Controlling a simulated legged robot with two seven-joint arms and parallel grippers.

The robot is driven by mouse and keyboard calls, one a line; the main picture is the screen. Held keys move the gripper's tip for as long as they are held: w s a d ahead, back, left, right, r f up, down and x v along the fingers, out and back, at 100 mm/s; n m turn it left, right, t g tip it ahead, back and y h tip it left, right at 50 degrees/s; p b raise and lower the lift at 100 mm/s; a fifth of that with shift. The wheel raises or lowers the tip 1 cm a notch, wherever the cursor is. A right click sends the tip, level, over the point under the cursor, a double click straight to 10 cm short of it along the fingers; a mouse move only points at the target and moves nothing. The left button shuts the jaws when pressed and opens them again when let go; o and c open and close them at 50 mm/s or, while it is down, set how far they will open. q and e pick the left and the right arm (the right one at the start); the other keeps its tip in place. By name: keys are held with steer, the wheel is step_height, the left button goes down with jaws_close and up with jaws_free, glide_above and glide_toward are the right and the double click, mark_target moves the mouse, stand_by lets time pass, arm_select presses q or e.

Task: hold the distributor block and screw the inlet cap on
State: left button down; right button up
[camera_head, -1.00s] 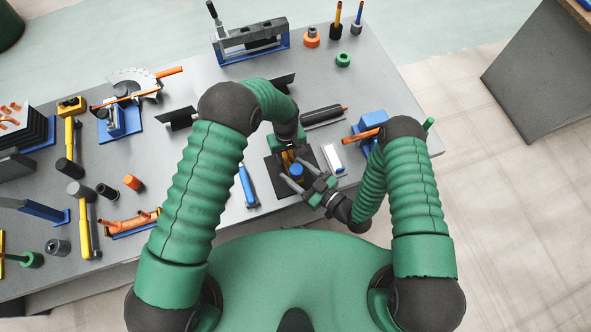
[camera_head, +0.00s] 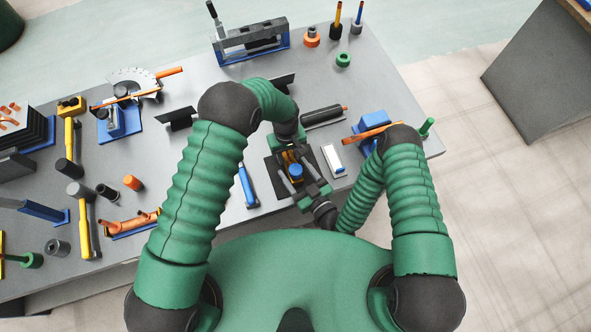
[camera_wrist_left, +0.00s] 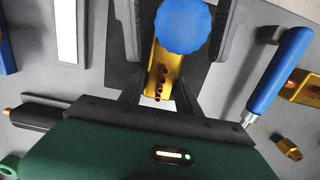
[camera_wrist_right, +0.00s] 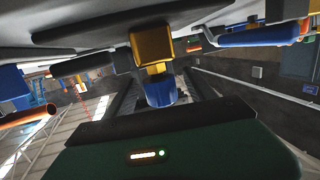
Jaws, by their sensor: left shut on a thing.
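The brass distributor block (camera_wrist_left: 160,84), with a row of small holes, stands over a dark mat (camera_head: 275,182). My left gripper (camera_head: 289,150) is shut on it; its dark fingers flank the block in the left wrist view (camera_wrist_left: 160,98). The blue inlet cap (camera_wrist_left: 182,27) is at the block's end facing my right arm; it also shows in the head view (camera_head: 296,171) and right wrist view (camera_wrist_right: 160,91). My right gripper (camera_head: 297,176) is open, its fingers on both sides of the cap with gaps. Whether the cap's thread is engaged is hidden.
A blue-handled tool (camera_head: 247,186) lies left of the mat, and a white-topped block (camera_head: 333,160) lies right of it. A black cylinder tool (camera_head: 323,116) lies behind. A blue fixture with a copper tube (camera_head: 372,131) is close to my right arm.

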steer(key=shift+v, duration=3.05)
steer(key=shift+f, duration=0.25)
arm_select(q)
steer(key=c, duration=1.5)
jaws_free()
steer(key=shift+f, duration=0.1)
jaws_close()
steer(key=o, duration=0.7)
jaws_free()
steer(key=shift+w+d, duration=0.1)
steer(key=shift+o, duration=0.6)
